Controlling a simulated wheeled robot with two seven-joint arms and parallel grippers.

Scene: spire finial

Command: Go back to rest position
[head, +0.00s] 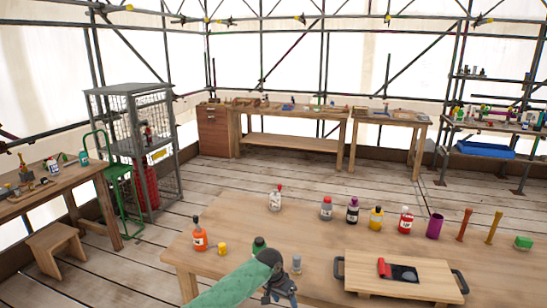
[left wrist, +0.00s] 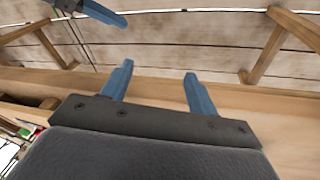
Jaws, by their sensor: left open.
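My left gripper (head: 284,293) is low in the head view, at the end of a green arm, by the front part of the wooden table (head: 230,208). In the left wrist view its two blue fingers (left wrist: 158,88) stand apart with nothing between them. A blue finger on a dark mount cuts into the top left of that view, and it looks like part of my right gripper (left wrist: 100,12). Its jaw opening cannot be made out. My right gripper does not show in the head view.
A wooden tray (head: 365,270) with dark handles lies to the right. Several bottles line the table's far side.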

